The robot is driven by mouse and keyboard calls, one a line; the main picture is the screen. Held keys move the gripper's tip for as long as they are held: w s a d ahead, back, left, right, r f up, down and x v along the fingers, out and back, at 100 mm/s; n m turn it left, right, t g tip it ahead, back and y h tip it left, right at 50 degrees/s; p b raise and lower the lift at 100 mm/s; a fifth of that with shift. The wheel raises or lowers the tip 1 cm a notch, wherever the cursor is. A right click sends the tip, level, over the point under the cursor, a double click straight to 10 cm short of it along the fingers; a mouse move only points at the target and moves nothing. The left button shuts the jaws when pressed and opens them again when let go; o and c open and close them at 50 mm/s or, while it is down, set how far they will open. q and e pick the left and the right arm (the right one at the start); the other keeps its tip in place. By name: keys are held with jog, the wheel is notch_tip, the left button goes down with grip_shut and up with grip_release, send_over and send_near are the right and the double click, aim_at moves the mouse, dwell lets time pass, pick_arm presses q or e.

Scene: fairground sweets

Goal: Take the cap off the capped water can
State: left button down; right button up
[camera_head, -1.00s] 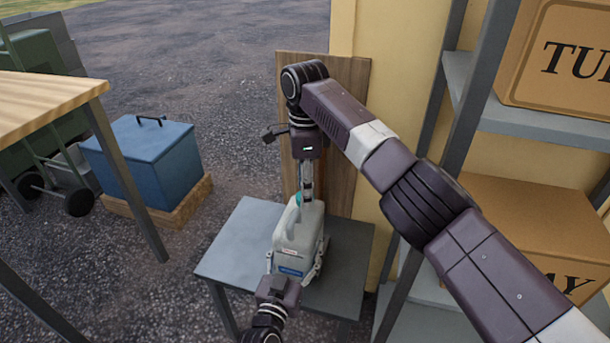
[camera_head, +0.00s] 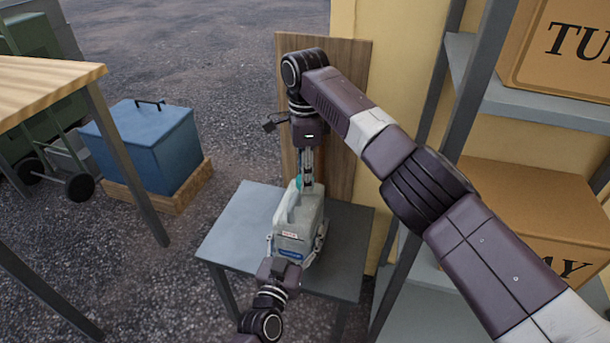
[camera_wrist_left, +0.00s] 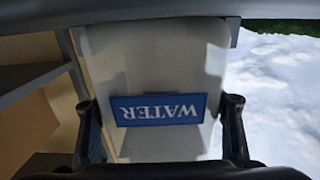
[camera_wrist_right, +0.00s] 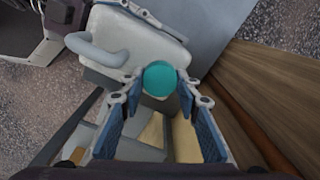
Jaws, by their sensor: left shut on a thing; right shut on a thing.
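The capped water can (camera_head: 297,222) is a pale grey jug with a handle and a blue WATER label. It stands upright on a small grey table (camera_head: 232,232). Its teal cap (camera_wrist_right: 160,79) is on the top at the spout; a sliver of the cap shows in the head view. My left gripper (camera_wrist_left: 163,103) is shut on the can's body, one finger on each side, with the label between them. My right gripper (camera_wrist_right: 160,84) comes down from above and is shut on the teal cap. I cannot tell whether the cap is loosened.
A brown wooden board (camera_head: 350,110) stands upright behind the table. A metal shelf with cardboard boxes (camera_head: 540,210) is at the right. A blue cool box (camera_head: 150,145) and a wooden-topped table (camera_head: 45,85) are at the left. Gravel ground lies between.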

jog(key=n, duration=0.6)
jog(key=shift+n, duration=0.3)
jog(key=n, duration=1.9)
jog(key=shift+r+n, duration=0.1)
jog(key=shift+n, duration=0.2)
jog(key=n, duration=0.8)
jog(key=shift+n, duration=0.4)
jog(key=n, duration=0.3)
jog(key=shift+n, duration=0.3)
jog(key=n, duration=0.4)
